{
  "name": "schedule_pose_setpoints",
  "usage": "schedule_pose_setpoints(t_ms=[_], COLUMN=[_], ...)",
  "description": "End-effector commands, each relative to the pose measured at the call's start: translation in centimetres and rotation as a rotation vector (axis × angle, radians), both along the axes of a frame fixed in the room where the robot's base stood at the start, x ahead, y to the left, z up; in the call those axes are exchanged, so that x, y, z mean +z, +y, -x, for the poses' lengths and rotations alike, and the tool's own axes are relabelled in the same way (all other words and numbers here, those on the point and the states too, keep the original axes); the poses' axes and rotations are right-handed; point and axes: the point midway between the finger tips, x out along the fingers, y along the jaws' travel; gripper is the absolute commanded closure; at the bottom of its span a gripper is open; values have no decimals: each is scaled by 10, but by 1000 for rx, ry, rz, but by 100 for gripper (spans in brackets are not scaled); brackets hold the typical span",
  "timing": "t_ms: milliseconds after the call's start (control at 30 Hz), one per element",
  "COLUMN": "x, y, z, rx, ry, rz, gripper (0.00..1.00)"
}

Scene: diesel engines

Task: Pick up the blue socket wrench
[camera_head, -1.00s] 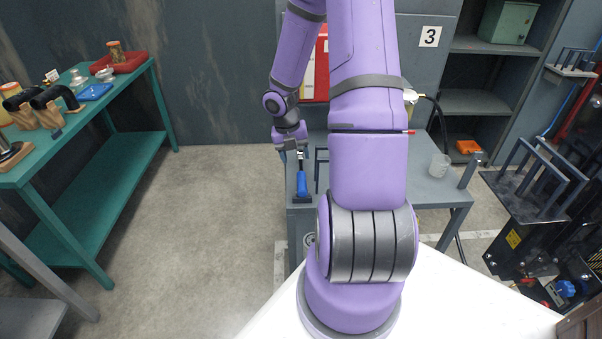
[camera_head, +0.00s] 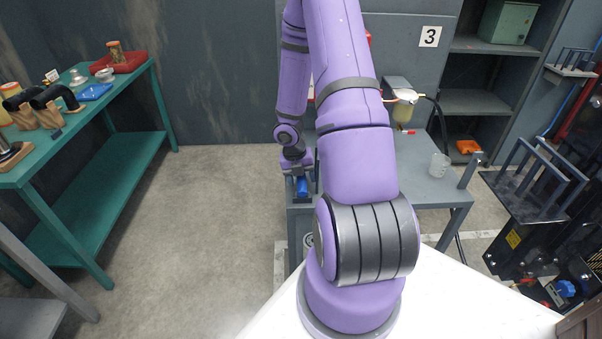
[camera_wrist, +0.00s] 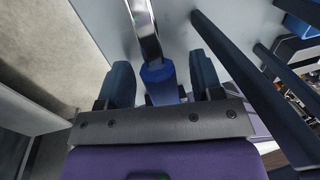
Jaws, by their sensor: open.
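The blue socket wrench (camera_head: 302,187) lies on the left part of the grey bench; my gripper and wrist cover part of it. In the wrist view its blue handle (camera_wrist: 160,82) and shiny metal shaft (camera_wrist: 144,28) point away from my gripper. My gripper (camera_wrist: 163,80) is open, with one dark finger on each side of the blue handle and visible gaps between. In the head view my gripper (camera_head: 297,176) is low over the wrench. Whether the fingers are level with the handle is hard to tell.
A dark upright bar rack (camera_wrist: 245,70) stands close to the right of my gripper. The grey bench (camera_head: 432,187) carries a clear beaker (camera_head: 439,165) at right. A green table (camera_head: 110,105) with parts stands at far left, with open floor between.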

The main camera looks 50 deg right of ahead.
Motion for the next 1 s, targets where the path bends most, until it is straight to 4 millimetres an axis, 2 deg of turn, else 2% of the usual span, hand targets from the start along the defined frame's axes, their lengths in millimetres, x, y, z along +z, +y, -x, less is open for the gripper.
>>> schedule_pose_setpoints(t_ms=[100, 367, 767, 1000], x=[0, 0, 3, 23], y=[0, 0, 0, -1], z=[0, 0, 0, 0], rx=[0, 0, 0, -1], ry=[0, 0, -1, -3], rz=[0, 0, 1, 2], gripper=[40, 100, 100, 100])
